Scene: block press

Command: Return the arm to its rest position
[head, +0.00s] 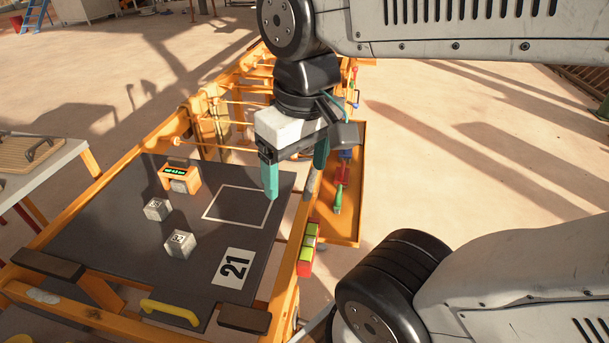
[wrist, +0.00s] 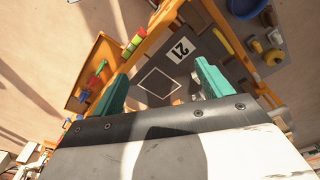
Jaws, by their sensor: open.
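My gripper (head: 296,176) hangs from my arm above the right edge of the dark work board (head: 102,213). Its two teal fingers are spread apart with nothing between them. In the wrist view my gripper (wrist: 155,92) is also open and empty, with the board below it. A white square outline (head: 236,206) is marked on the board, left of and below the fingers. Two grey numbered blocks, one upper (head: 157,209) and one lower (head: 180,244), sit on the board left of the outline. An orange device with a green display (head: 180,176) stands behind them.
An orange frame (head: 60,222) surrounds the board. A side tray (head: 345,205) with coloured tools lies right of it. A white card marked 21 (head: 233,268) and a yellow handle (head: 169,312) are at the front. A side table (head: 40,170) stands at left. Open floor lies right.

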